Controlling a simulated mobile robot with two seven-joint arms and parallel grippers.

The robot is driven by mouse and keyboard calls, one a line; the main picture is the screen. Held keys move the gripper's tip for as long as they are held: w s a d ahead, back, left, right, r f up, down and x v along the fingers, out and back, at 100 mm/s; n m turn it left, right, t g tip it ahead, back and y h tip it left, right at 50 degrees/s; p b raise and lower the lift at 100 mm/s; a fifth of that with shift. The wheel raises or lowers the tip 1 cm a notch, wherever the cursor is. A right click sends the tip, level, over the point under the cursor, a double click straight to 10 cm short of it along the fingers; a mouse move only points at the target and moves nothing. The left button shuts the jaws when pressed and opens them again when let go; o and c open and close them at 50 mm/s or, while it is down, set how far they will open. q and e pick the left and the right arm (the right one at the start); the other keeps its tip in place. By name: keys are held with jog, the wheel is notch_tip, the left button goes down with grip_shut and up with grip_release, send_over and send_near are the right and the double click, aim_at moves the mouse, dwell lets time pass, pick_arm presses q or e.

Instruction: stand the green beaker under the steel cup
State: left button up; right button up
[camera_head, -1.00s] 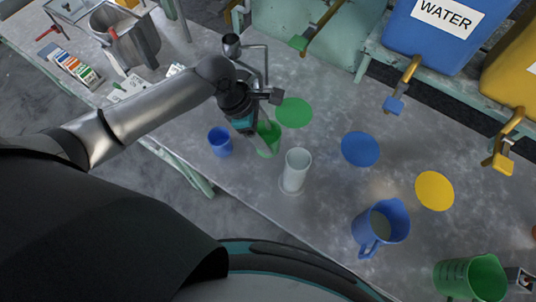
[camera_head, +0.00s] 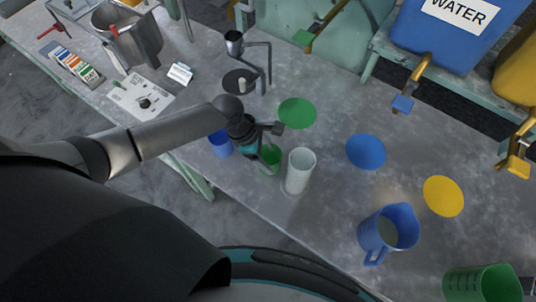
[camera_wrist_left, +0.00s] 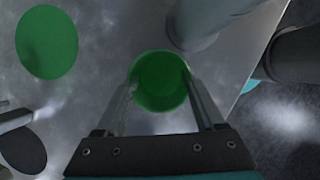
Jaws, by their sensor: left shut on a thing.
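The green beaker (camera_head: 271,160) is in my left gripper (camera_head: 266,149), beside the tall white cylinder (camera_head: 300,170). In the left wrist view the beaker (camera_wrist_left: 160,82) stands mouth-up between the two fingers (camera_wrist_left: 165,100), which are shut on it. I cannot tell whether its base touches the table. The steel cup (camera_head: 234,42) is held up on a bent metal stand at the back left, above a dark round plate (camera_head: 238,82). The beaker is well in front of that plate. My right gripper is not in view.
A blue beaker (camera_head: 221,145) stands left of my gripper, partly hidden by my arm. Green (camera_head: 297,113), blue (camera_head: 366,152) and yellow (camera_head: 443,196) discs lie flat on the table. A blue jug (camera_head: 388,230) stands front right.

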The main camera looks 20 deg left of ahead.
pick_arm(q)
jog(key=o, duration=1.3)
jog(key=shift+f, duration=0.1)
jog(key=shift+o, duration=0.2)
